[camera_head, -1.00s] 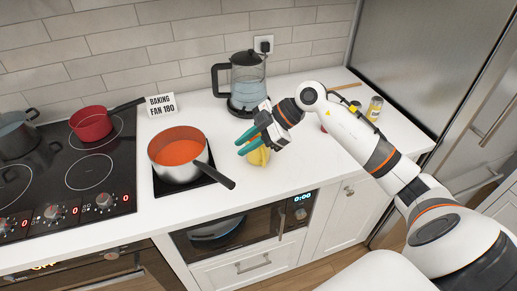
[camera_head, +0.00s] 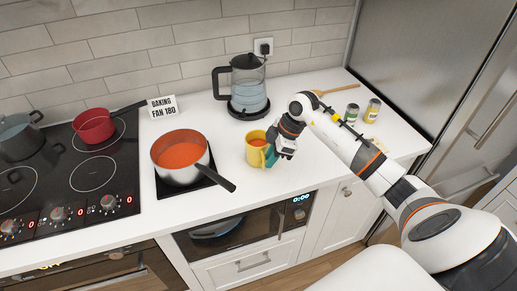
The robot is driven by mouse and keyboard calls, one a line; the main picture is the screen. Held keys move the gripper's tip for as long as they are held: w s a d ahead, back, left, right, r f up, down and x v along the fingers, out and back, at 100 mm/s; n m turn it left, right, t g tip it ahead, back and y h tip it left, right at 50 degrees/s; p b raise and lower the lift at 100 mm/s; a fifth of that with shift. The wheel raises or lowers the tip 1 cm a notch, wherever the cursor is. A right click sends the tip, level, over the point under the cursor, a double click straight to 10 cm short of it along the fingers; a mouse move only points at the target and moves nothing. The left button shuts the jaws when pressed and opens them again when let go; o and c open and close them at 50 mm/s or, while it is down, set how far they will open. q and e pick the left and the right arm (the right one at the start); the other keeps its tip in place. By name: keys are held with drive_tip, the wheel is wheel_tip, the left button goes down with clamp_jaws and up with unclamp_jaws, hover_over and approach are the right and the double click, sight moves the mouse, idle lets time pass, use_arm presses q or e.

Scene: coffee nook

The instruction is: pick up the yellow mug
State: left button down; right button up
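The yellow mug (camera_head: 255,155) stands upright on the white counter, right of the orange-filled pot. Something orange-brown shows inside its rim. My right gripper (camera_head: 269,156) is at the mug's right side, with its teal fingertips close against the mug near its handle side. The fingers overlap the mug and the gripper body, so I cannot tell whether they are closed on it. My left gripper is not in view.
The steel pot (camera_head: 180,152) stands left of the mug, its black handle reaching toward the front edge. A glass kettle (camera_head: 248,88) is behind. Two small jars (camera_head: 373,110) (camera_head: 351,113) and a wooden spoon (camera_head: 338,88) lie right. The counter in front of the mug is clear.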

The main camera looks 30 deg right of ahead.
drive_tip(key=shift+p+x, duration=0.35)
drive_tip(key=shift+x, duration=1.4)
drive_tip(key=shift+c, duration=0.2)
clamp_jaws()
drive_tip(key=shift+w+r, duration=0.15)
